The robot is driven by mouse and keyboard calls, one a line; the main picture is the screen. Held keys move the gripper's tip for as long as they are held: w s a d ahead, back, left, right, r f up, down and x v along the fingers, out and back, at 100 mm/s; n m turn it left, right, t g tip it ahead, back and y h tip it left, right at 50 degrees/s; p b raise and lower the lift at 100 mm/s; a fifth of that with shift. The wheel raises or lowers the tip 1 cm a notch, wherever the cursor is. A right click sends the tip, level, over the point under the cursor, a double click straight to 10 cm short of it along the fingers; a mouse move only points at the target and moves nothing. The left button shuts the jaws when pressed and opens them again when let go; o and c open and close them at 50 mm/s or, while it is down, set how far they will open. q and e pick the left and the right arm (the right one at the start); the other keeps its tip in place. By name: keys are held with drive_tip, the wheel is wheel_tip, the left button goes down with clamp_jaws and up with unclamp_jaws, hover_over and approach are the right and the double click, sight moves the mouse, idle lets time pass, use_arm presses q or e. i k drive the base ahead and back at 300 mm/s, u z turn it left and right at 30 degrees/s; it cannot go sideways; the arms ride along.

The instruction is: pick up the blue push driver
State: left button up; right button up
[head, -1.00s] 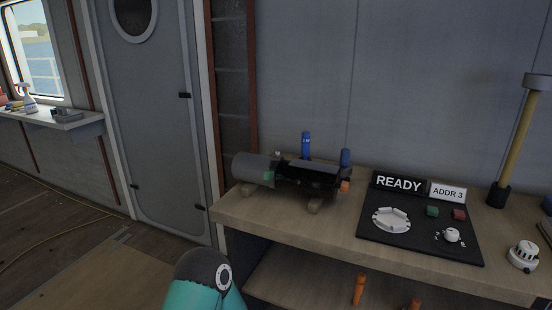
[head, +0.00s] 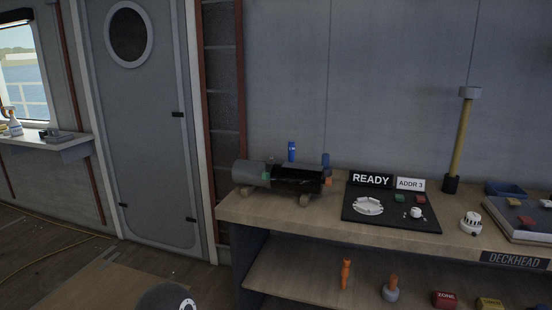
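An upright blue tool handle (head: 292,151) stands at the back of the bench, behind a dark grey cylinder. A second, shorter blue piece (head: 326,160) stands at the cylinder's right end. I cannot tell for sure which of the two is the blue push driver; their lower parts are hidden behind the cylinder. Neither of my grippers is in view; only a dark rounded part of my own arm shows at the bottom edge.
The dark cylinder (head: 295,178) lies on wooden blocks on the bench (head: 270,208). To its right are a black READY board (head: 390,219), a white detector (head: 471,222), a yellow pole (head: 461,140) and a blue tray (head: 505,189). The lower shelf holds an orange tool (head: 346,274) and coloured blocks.

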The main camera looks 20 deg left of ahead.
sight(291, 146)
drive_tip(key=u, duration=1.15)
drive_tip(key=i, duration=0.95)
drive_tip(key=u, duration=0.15)
